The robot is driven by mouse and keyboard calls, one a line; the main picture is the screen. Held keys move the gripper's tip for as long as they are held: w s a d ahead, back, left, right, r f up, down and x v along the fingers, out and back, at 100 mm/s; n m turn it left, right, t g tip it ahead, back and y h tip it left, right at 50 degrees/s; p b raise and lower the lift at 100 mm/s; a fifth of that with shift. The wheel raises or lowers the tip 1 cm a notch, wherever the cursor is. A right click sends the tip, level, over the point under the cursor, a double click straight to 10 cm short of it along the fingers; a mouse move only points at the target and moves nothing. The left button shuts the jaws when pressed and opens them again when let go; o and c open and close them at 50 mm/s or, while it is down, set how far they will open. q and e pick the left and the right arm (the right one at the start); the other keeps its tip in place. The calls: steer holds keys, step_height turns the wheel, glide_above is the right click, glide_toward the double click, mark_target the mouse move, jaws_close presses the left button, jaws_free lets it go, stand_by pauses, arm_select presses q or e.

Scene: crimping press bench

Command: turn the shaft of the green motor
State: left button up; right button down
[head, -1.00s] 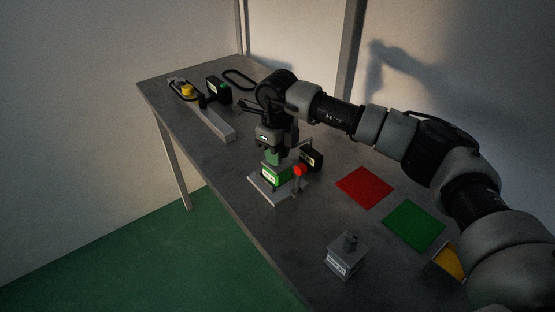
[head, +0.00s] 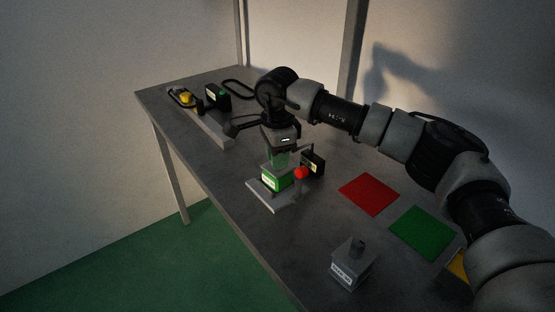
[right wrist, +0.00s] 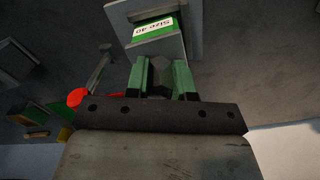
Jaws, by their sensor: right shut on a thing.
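The green motor (head: 276,179) with a white label stands on a grey base (head: 265,203) near the middle of the bench. My right gripper (head: 278,158) points down onto its top from above. In the right wrist view, the green-padded fingers of the right gripper (right wrist: 160,80) are shut on a dark grey shaft (right wrist: 159,72). The motor's labelled green side (right wrist: 154,30) shows beyond the fingers there. In the head view the fingers hide the shaft. My left gripper is in neither view.
A red knob (head: 302,173) and a black box (head: 314,162) sit right beside the motor. A red mat (head: 369,194), a green mat (head: 422,232) and a grey block (head: 351,265) lie to the right. A black-and-green unit (head: 217,96) stands at the back left.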

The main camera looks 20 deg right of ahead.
steer(key=shift+n+b, duration=0.35)
steer(key=shift+n, duration=1.55)
steer(key=c, duration=1)
jaws_free()
steer(key=shift+o, duration=0.2)
step_height(320, 180, up, 11)
steer(key=shift+f+b, duration=0.1)
steer(key=shift+b, duration=0.25)
